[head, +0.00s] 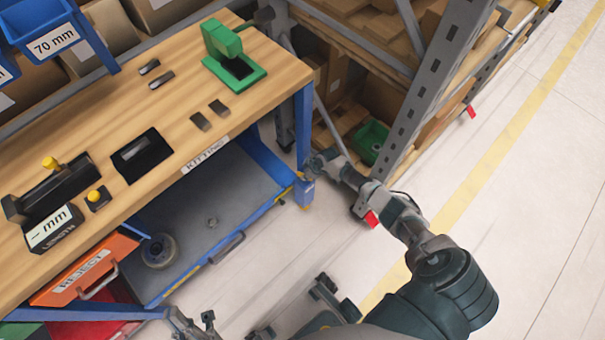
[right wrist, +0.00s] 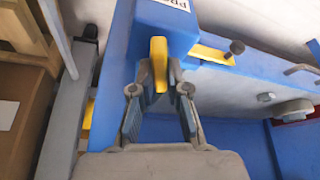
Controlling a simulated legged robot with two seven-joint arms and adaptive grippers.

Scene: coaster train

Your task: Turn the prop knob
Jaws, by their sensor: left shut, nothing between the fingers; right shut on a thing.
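The prop knob (right wrist: 158,58) is a yellow bar that stands upright in the right wrist view, on the face of a blue box (right wrist: 168,28) with a partly visible white label. My right gripper (right wrist: 160,76) is shut on the knob, one fingertip on each side of it. In the head view my right gripper (head: 311,164) is at the blue box (head: 305,192) on the workbench's front right leg, and it hides the knob there. My left gripper (head: 196,324) is shut and empty, low at the bottom edge of the head view, apart from the bench.
The wooden workbench (head: 190,80) carries a green device (head: 235,68), a black tray and small dark parts. A metal shelving rack (head: 425,85) stands close to my right arm. Floor beyond is clear.

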